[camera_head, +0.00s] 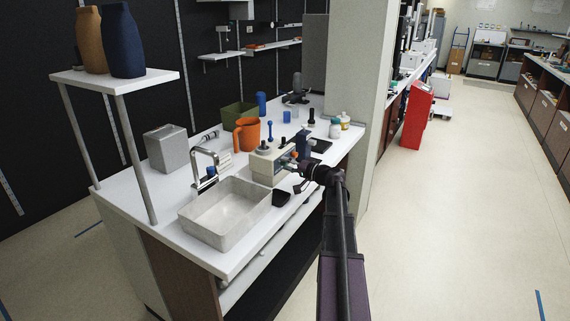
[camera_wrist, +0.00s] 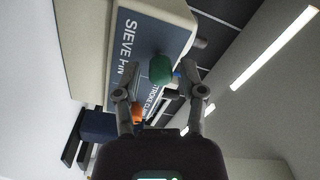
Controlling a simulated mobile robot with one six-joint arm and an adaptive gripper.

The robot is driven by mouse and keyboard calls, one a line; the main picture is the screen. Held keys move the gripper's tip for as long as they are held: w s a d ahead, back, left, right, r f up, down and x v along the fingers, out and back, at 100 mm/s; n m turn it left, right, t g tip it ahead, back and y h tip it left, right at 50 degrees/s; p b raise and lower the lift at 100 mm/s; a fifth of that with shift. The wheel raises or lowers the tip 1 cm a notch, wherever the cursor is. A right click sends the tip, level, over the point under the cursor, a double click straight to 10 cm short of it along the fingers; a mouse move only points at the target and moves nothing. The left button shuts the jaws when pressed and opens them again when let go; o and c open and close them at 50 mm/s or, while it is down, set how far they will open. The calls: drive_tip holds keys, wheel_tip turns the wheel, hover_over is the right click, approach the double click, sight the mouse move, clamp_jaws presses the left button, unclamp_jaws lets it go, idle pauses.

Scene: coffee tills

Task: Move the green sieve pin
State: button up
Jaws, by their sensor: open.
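The green sieve pin (camera_wrist: 160,69) is a short, rounded green knob on the face of a cream machine (camera_wrist: 160,22). Its dark label panel reads "SIEVE PIN" beside it. In the wrist view my gripper (camera_wrist: 155,84) is open, its fingers spread to either side of the pin's near end; I see no contact. In the head view the machine (camera_head: 263,170) stands on the white counter behind the sink, and my gripper (camera_head: 297,166) is at its right side. The green pin cannot be made out there.
An orange knob (camera_wrist: 137,113) sits below the pin, close to my left finger, near a "STROKE CLAMP" label. A grey sink (camera_head: 225,213), a dark tray (camera_head: 281,198), an orange jug (camera_head: 247,134) and a blue-grey part (camera_head: 303,142) surround the machine.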

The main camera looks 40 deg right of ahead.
drive_tip(key=shift+c, duration=0.2)
clamp_jaws()
drive_tip(key=shift+s+d, duration=0.2)
drive_tip(key=shift+s, duration=0.35)
drive_tip(key=shift+o, duration=1.3)
unclamp_jaws()
drive_tip(key=v, duration=1.2)
